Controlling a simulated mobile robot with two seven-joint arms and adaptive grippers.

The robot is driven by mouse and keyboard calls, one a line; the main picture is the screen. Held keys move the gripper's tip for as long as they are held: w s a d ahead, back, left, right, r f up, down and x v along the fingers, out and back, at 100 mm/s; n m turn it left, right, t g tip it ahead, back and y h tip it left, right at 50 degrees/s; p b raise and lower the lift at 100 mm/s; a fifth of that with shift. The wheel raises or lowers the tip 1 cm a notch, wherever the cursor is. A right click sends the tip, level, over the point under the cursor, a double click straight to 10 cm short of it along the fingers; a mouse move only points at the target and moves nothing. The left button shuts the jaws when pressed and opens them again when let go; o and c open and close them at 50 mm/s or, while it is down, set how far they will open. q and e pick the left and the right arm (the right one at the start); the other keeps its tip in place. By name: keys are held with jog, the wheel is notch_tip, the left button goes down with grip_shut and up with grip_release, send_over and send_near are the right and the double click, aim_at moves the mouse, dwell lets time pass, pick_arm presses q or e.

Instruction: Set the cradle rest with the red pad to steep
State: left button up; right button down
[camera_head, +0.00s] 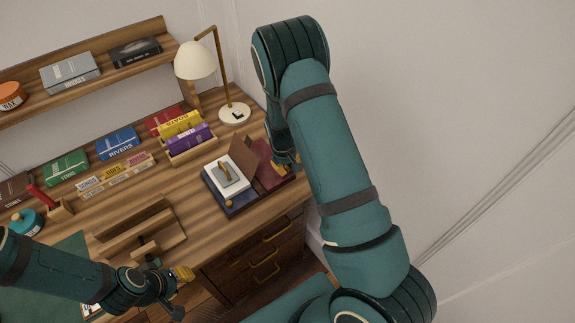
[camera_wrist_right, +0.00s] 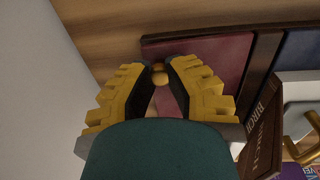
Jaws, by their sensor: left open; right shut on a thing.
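The red pad (camera_head: 268,165) is on the right part of a dark two-pad cradle on the desk; it also shows in the right wrist view (camera_wrist_right: 215,58). The blue pad (camera_head: 238,207) is on the left part, carrying a white block with a brass handle (camera_head: 226,174). A brown book (camera_head: 243,154) stands tilted between the two pads. My right gripper (camera_wrist_right: 160,72) is shut on a small brass knob (camera_wrist_right: 160,78) at the edge of the red pad; in the head view (camera_head: 288,164) its arm partly hides it. My left gripper (camera_head: 184,292) is open and empty near the desk's front edge.
A lamp (camera_head: 234,112) stands behind the cradle. A box of yellow and purple books (camera_head: 190,145) is to its left. A wooden stand (camera_head: 140,232) lies nearer my left gripper. Several books line the back, below a shelf (camera_head: 100,82). The wall is close on the right.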

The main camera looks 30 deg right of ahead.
jog(key=shift+a+r+h+p, duration=0.5)
jog(key=shift+r+h, duration=0.2)
jog(key=shift+a+r+h, duration=0.4)
jog(key=shift+h, duration=0.4)
jog(key=shift+a+r+h+p, duration=0.3)
jog(key=shift+a+r+h, duration=0.1)
jog(key=shift+h, duration=0.2)
jog(key=shift+s+a+r+h, duration=0.15)
jog(key=shift+a+r+h, duration=0.35)
jog(key=shift+h, duration=0.5)
jog(key=shift+a+f, duration=0.1)
jog(key=c, duration=0.8)
grip_release()
jog(key=shift+c, duration=0.2)
